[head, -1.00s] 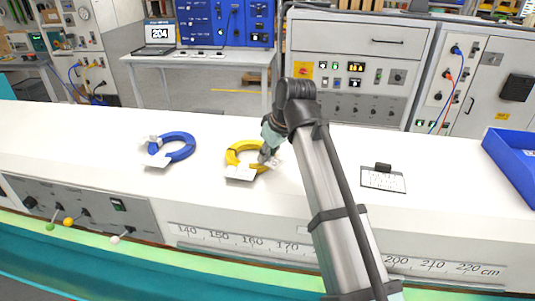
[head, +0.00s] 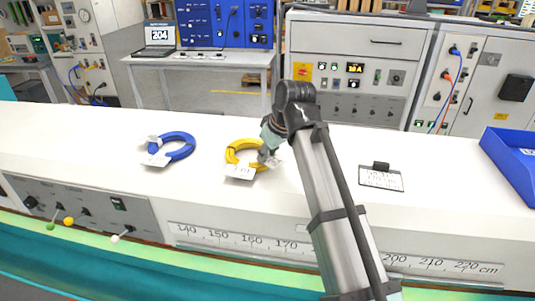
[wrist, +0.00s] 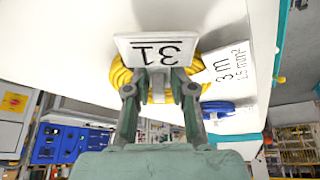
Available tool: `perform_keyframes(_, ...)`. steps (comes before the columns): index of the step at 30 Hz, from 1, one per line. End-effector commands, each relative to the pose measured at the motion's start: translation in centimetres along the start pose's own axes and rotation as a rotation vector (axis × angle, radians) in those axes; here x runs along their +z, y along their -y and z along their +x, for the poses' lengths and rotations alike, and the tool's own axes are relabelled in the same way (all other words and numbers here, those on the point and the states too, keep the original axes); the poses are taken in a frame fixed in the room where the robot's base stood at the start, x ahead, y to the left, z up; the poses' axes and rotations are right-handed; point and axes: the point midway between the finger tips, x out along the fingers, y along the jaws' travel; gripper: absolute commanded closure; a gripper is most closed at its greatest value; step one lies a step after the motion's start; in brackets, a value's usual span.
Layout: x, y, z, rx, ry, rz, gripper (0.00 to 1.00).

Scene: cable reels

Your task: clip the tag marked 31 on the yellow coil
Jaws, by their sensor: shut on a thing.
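The yellow coil (head: 232,150) lies flat on the white bench, with a white label (head: 240,173) at its front. In the wrist view the coil (wrist: 120,73) shows behind the tag, and its label (wrist: 229,66) reads 3 m, 1.5 mm². My gripper (head: 266,154) is at the right side of the coil. In the wrist view my gripper (wrist: 159,84) is shut on the tag marked 31 (wrist: 157,47), which appears upside down. The tag overlaps the coil there; I cannot tell whether its clip is around the cable.
A blue coil (head: 181,151) with white labels lies to the left on the bench. A clipboard with a sheet (head: 382,179) lies to the right, and a blue bin (head: 510,160) stands at the far right. The bench between coil and clipboard is clear apart from my arm.

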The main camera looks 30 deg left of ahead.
Motion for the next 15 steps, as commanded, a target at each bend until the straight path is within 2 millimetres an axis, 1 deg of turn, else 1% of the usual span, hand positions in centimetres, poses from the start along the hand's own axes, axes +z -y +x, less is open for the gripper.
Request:
perform_keyframes(1, 1.97, 0.64, 1.69, -0.016, 0.043, 0.004, 1.00)
perform_keyframes(6, 2.03, 0.67, 1.75, -0.016, 0.043, 0.004, 1.00)
perform_keyframes(7, 2.03, 0.67, 1.75, -0.016, 0.043, 0.004, 0.66)
perform_keyframes(9, 2.03, 0.68, 1.73, -0.017, 0.043, 0.004, 0.47)
perform_keyframes(15, 1.66, 0.55, 1.50, -0.017, 0.039, 0.004, 0.47)
